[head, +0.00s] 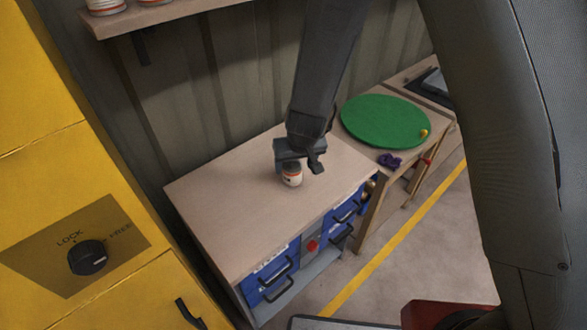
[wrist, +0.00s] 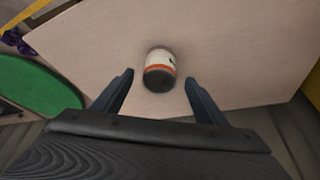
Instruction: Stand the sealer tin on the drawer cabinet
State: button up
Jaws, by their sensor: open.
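The sealer tin (head: 292,178), white with an orange band and a dark end, stands on the wooden top of the drawer cabinet (head: 225,195), which has blue drawers. In the wrist view the tin (wrist: 159,70) is on the bare cabinet top (wrist: 230,60), in line with the gap between my fingers and a little beyond their tips. My gripper (head: 300,163) is over the tin in the head view and hides part of its top. In the wrist view my gripper (wrist: 158,82) is open, with nothing between its fingers.
A lower bench to the right carries a round green mat (head: 385,122), a small yellow ball (head: 423,133) and a purple item (head: 389,160). A yellow cabinet (head: 80,200) with a lock knob stands at the left. A shelf (head: 150,14) with tins hangs above. The cabinet top around the tin is clear.

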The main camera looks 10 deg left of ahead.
jog(key=s+d+r+m+p, duration=0.1)
jog(key=s+d+r, duration=0.1)
jog(key=d+r, duration=0.5)
jog(key=s+d+r+m+p, duration=0.1)
jog(key=s+d+r, duration=0.2)
jog(key=d+r, duration=0.4)
jog(key=s+d+r+m+h, duration=0.1)
jog(key=s+d+r, duration=0.2)
jog(key=s+d, duration=0.2)
jog(key=s+d+r+m+g, duration=0.1)
jog(key=s+d+r, duration=0.2)
jog(key=d, duration=0.5)
jog(key=shift+s+d+g+h, duration=0.3)
jog(key=shift+s+d+h, duration=0.1)
jog(key=shift+s, duration=0.5)
notch_tip(320, 180, down, 10)
jog(key=g+b, duration=0.1)
jog(key=b, duration=0.7)
jog(key=shift+a+r, duration=0.15)
jog(key=shift+r, duration=0.1)
jog(key=shift+w, duration=0.1)
